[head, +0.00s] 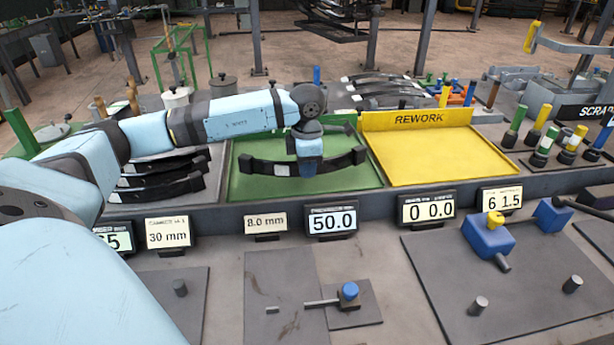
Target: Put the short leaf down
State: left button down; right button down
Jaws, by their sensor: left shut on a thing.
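The short leaf (338,163) is a dark, slightly curved bar with a pale label left of its middle. It lies across the front part of the green tray (262,190) in the head view, roughly level. My left gripper (310,170) comes down from above and is shut on the middle of the leaf, hiding that part. I cannot tell whether the leaf touches the tray floor or hangs just above it. My right gripper is not in view.
The yellow REWORK tray (440,155) stands empty to the right. Several dark leaves (160,185) lie stacked to the left. A row of small displays, one reading 50.0 (332,220), stands in front. Blue clamps (487,236) sit on a plate at front right.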

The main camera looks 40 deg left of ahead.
pick_arm(q)
jog(key=shift+f, duration=1.4)
jog(key=c, duration=1.6)
grip_release()
jog(key=shift+f, duration=0.15)
jog(key=o, duration=0.4)
notch_tip(320, 180, up, 12)
jog(key=shift+r, duration=0.2)
